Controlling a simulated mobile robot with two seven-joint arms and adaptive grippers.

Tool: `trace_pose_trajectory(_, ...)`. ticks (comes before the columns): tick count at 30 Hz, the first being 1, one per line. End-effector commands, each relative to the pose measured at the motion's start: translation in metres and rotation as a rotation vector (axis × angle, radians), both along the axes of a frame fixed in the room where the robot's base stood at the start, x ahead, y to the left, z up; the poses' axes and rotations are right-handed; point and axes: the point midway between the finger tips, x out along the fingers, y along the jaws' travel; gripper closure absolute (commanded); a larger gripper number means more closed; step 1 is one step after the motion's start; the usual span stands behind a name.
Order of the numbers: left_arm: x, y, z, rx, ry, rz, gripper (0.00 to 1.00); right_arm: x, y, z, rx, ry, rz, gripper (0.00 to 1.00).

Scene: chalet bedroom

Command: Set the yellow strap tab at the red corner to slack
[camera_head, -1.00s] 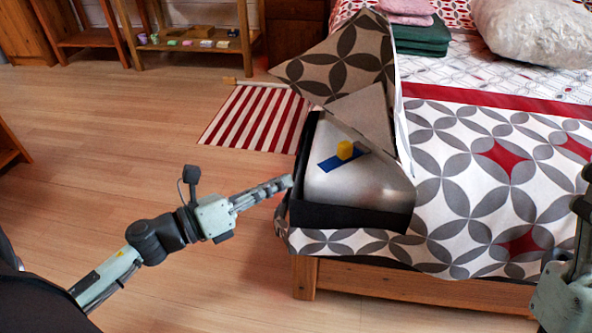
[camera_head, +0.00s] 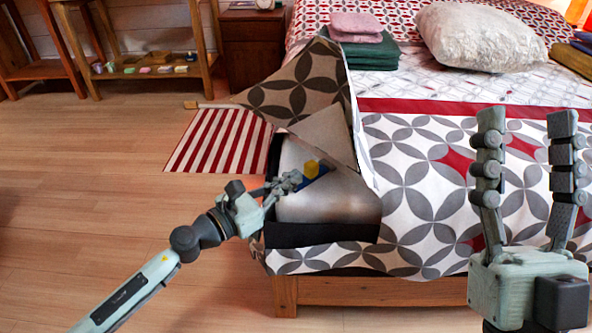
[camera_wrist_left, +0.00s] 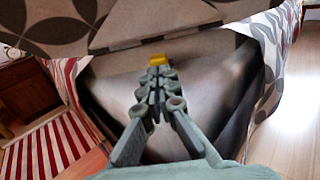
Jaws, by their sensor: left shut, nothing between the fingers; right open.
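The yellow strap tab (camera_head: 311,168) stands on a blue strip (camera_head: 319,171) on the pale mattress corner (camera_head: 330,203), under the folded-back bedspread. In the left wrist view the yellow tab (camera_wrist_left: 158,59) shows just beyond the fingertips. My left gripper (camera_head: 294,179) is shut and empty, its tips close to the tab's left side; I cannot tell whether they touch it. The left gripper also shows in the left wrist view (camera_wrist_left: 159,72), where the fingers hide the blue strip. My right gripper (camera_head: 520,125) is open and empty, raised over the bed at right. I see no red corner mark.
The patterned bedspread (camera_head: 425,185) is folded back at this corner, its raised flap (camera_head: 300,80) standing behind the tab. A dark band edges the mattress. A red-striped rug (camera_head: 217,140) lies left of the bed. The floor (camera_head: 90,200) at left is clear.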

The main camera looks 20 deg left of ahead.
Motion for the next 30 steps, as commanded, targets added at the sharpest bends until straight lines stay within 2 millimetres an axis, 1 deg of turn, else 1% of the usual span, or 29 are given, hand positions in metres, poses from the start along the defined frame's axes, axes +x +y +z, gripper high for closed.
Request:
trace_pose_trajectory(1, 0.006, -0.002, 0.002, -0.001, 0.000, 0.001, 1.00, 0.002, 0.001, 0.000, -0.007, 0.022, 0.003, 0.48)
trace_pose_trajectory(3, 0.011, -0.006, 0.001, -0.001, 0.000, 0.000, 1.00, 0.005, 0.003, -0.003, -0.015, 0.047, 0.004, 0.48)
trace_pose_trajectory(6, 0.015, -0.008, 0.000, -0.002, 0.001, 0.001, 1.00, 0.008, 0.004, -0.006, -0.022, 0.067, 0.005, 0.48)
trace_pose_trajectory(17, 0.017, -0.009, 0.000, -0.002, 0.001, 0.000, 1.00, 0.008, 0.005, -0.007, -0.024, 0.073, 0.005, 0.48)
trace_pose_trajectory(19, 0.022, -0.012, 0.002, -0.003, 0.001, 0.000, 1.00, 0.011, 0.006, -0.007, -0.030, 0.094, 0.008, 0.48)
trace_pose_trajectory(24, 0.041, -0.022, 0.002, -0.003, 0.001, 0.000, 1.00, 0.019, 0.012, -0.017, -0.058, 0.184, 0.015, 0.48)
trace_pose_trajectory(30, 0.044, -0.024, 0.000, -0.003, -0.001, 0.000, 1.00, 0.021, 0.012, -0.020, -0.063, 0.196, 0.015, 0.48)
